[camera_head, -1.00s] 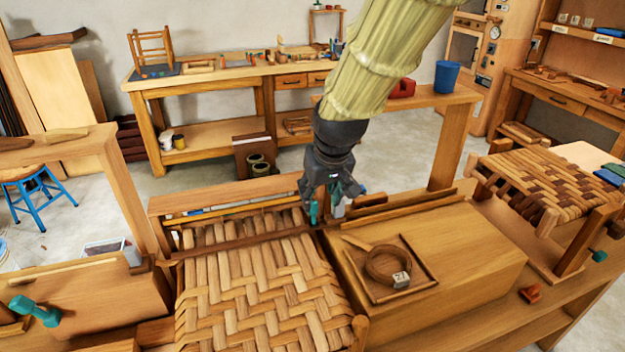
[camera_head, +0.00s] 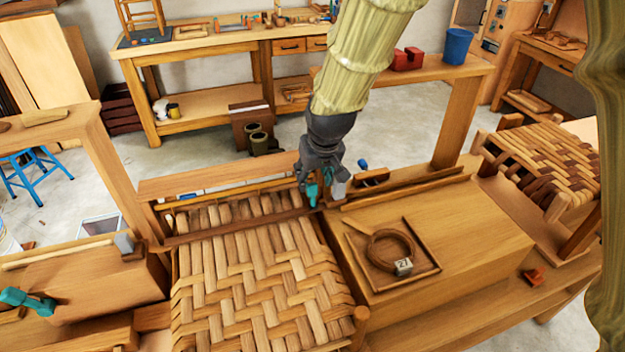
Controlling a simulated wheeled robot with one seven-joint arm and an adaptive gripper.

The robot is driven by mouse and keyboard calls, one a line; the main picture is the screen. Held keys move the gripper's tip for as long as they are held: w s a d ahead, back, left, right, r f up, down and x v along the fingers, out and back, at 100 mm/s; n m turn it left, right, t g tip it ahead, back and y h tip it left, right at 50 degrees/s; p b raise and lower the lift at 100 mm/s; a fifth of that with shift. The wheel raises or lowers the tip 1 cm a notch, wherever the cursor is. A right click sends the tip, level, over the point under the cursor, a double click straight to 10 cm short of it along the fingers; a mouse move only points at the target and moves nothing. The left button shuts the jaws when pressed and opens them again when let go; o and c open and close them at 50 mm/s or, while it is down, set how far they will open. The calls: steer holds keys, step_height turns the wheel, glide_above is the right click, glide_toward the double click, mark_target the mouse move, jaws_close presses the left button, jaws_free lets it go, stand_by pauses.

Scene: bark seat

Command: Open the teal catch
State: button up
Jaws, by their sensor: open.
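A small teal piece (camera_head: 312,192), which looks like the catch, stands at the right end of the woven bark seat's back rail. My gripper (camera_head: 324,188) is dark grey and points down right over it. Its fingers are open, close to the teal piece and partly in front of it. I cannot tell whether they touch it, or whether the catch is open or closed. A pale grey piece (camera_head: 338,190) shows just right of the teal piece. The woven seat (camera_head: 255,270) lies in front, in light wood strips.
A wooden box top (camera_head: 460,235) right of the seat carries a shallow tray (camera_head: 428,277) with a coiled ring and numbered tag. A wooden tool (camera_head: 372,178) lies close behind my gripper. A teal-handled clamp (camera_head: 28,301) is at far left. A second woven seat (camera_head: 545,160) stands right.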

mark_target(312, 184)
steer(key=shift+s+f, duration=0.2)
steer(key=shift+f, duration=0.1)
steer(key=shift+a+f, duration=0.1)
steer(key=shift+f, duration=0.15)
steer(key=shift+w+a+f, duration=0.1)
steer(key=shift+w+f, duration=0.5)
steer(key=shift+f, duration=0.25)
steer(key=shift+w+f, duration=0.1)
steer(key=shift+f, duration=0.05)
steer(key=shift+s+p, duration=0.2)
steer(key=shift+p, duration=0.1)
steer(key=shift+w, duration=0.1)
